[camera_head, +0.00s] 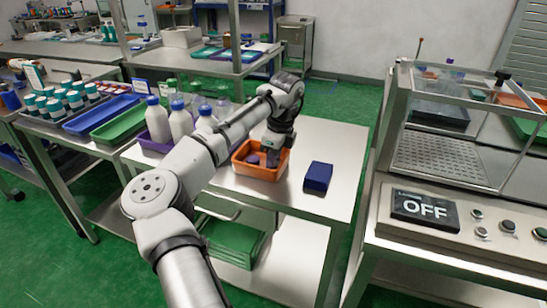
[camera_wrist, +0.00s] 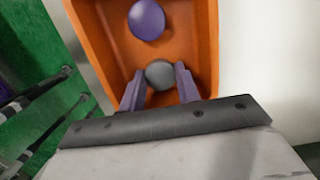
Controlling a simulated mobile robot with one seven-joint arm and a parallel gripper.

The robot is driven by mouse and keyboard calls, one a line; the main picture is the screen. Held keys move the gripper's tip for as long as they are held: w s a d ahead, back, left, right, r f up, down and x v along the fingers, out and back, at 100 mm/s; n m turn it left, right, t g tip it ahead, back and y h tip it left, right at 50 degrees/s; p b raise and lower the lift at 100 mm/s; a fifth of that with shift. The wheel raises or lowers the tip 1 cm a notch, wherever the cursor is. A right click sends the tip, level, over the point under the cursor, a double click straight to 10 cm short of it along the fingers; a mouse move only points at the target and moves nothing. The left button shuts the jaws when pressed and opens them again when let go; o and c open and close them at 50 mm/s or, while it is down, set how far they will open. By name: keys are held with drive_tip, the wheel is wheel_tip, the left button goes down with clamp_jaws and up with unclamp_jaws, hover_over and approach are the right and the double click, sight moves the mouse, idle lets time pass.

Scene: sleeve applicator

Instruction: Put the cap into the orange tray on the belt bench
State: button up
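The orange tray (camera_head: 243,166) stands on the steel belt bench in the head view and fills the upper middle of the wrist view (camera_wrist: 205,40). My gripper (camera_head: 270,158) points down into the tray. In the wrist view, its two purple fingers (camera_wrist: 160,82) stand apart on either side of a round grey cap (camera_wrist: 160,74). Whether they press on the cap or only flank it is unclear. A round purple cap (camera_wrist: 147,19) lies on the tray floor beyond the fingers; it also shows in the head view (camera_head: 252,158).
A dark blue box (camera_head: 318,177) stands on the bench right of the tray. White bottles (camera_head: 181,122) stand to the left. A machine with an OFF display (camera_head: 425,210) is at the right. Bare bench top (camera_head: 335,145) lies around the blue box.

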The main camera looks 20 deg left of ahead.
drive_tip(key=o, duration=0.4)
drive_tip(key=shift+r, duration=0.15)
drive_tip(key=r, duration=0.4)
drive_tip(key=d+r, duration=0.1)
drive_tip(key=r, duration=0.7)
drive_tip(key=shift+d, duration=0.35)
drive_tip(key=shift+d, duration=0.1)
